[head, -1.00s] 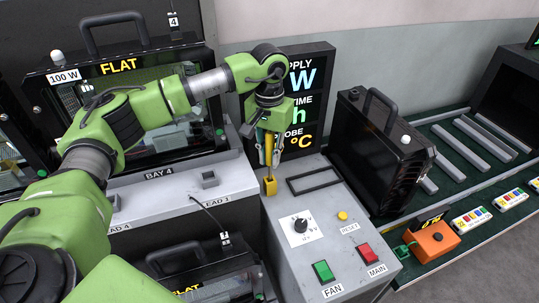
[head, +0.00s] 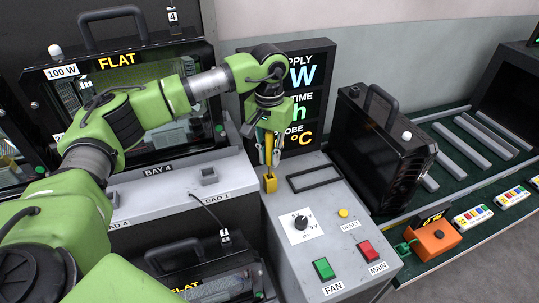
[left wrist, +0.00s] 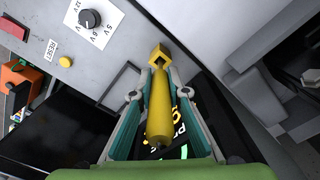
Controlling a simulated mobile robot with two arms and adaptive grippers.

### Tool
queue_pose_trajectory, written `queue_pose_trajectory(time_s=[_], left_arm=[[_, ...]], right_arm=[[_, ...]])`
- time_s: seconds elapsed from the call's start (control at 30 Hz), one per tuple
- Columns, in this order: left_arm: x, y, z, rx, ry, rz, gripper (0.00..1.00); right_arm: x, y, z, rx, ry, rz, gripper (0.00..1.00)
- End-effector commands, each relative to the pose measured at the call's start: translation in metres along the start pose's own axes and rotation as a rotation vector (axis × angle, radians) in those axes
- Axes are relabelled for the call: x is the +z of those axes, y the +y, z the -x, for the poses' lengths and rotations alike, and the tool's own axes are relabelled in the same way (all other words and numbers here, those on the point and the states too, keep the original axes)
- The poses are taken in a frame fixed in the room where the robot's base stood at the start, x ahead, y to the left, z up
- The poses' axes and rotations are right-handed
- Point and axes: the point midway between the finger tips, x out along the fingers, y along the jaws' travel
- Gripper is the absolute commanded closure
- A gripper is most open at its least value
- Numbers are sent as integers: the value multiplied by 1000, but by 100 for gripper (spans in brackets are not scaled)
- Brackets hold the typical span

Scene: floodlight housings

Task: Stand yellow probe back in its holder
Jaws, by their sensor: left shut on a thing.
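The yellow probe (head: 268,153) is a slim yellow rod, held about upright between the fingers of my left gripper (head: 270,158). It also shows in the left wrist view (left wrist: 160,108), with the fingers shut on its sides. The holder (head: 270,184) is a small yellow square block at the back left of the grey console. In the left wrist view the holder (left wrist: 160,56) is right beyond the probe's far end. The probe's lower end is at the holder's top; I cannot tell how far it is inside. My right gripper is not in view.
The grey console (head: 313,263) carries a knob (head: 301,222), a yellow reset button (head: 343,213), and green and red switches. A dark display (head: 312,80) stands close behind my gripper. An empty black frame (head: 314,178) lies beside the holder, and a black housing (head: 385,150) stands to the right.

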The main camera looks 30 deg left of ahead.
Motion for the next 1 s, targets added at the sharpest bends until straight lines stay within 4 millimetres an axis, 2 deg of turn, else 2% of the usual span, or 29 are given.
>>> queue_pose_trajectory(time_s=[1.0], left_arm=[[0, 0, -26, 0, 0, 0, 100]], right_arm=[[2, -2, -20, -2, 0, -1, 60]])
